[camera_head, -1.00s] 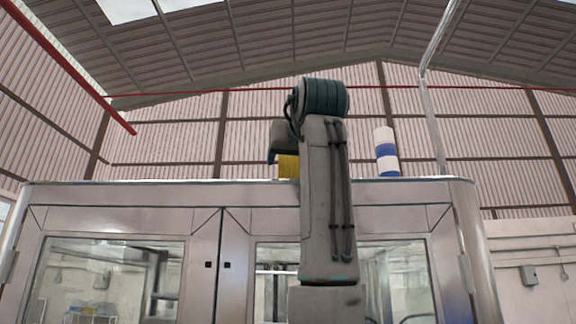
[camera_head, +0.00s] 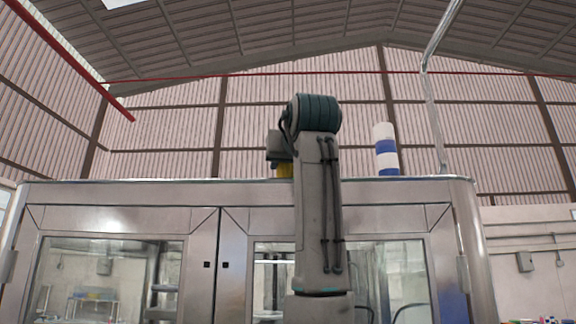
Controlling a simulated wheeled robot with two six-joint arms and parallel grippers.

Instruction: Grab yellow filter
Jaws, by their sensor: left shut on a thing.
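A yellow block-like piece, the yellow filter (camera_head: 285,171), shows just above the top edge of the cabinet, partly hidden behind my arm. My left gripper (camera_head: 281,158) is a dark grey shape directly above the filter and is shut on it. The fingertips are mostly hidden by the arm link and the filter. My right gripper is not in view.
A large metal cabinet (camera_head: 120,192) with glass doors fills the lower half. A blue and white striped cylinder (camera_head: 385,150) stands at its top edge, right of my arm. A bent metal pipe (camera_head: 432,115) rises behind on the right.

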